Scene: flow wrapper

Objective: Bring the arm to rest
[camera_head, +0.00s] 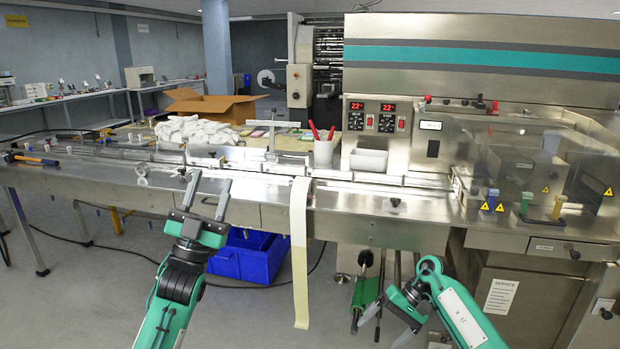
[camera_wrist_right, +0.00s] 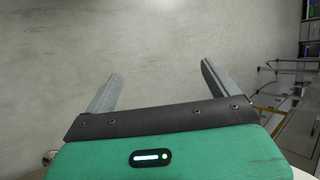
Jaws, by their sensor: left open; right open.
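My left gripper (camera_head: 207,193) is open and empty. Its two fingers point up in front of the machine's steel front edge, left of the hanging pale strip.
The steel flow wrapper bed (camera_head: 100,178) runs across the view. A pale film strip (camera_head: 300,255) hangs over its edge between my arms. A blue crate (camera_head: 240,258) stands on the floor behind my left arm. A cup with red-handled tools (camera_head: 323,152) stands on the bed. The floor at left is largely clear.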

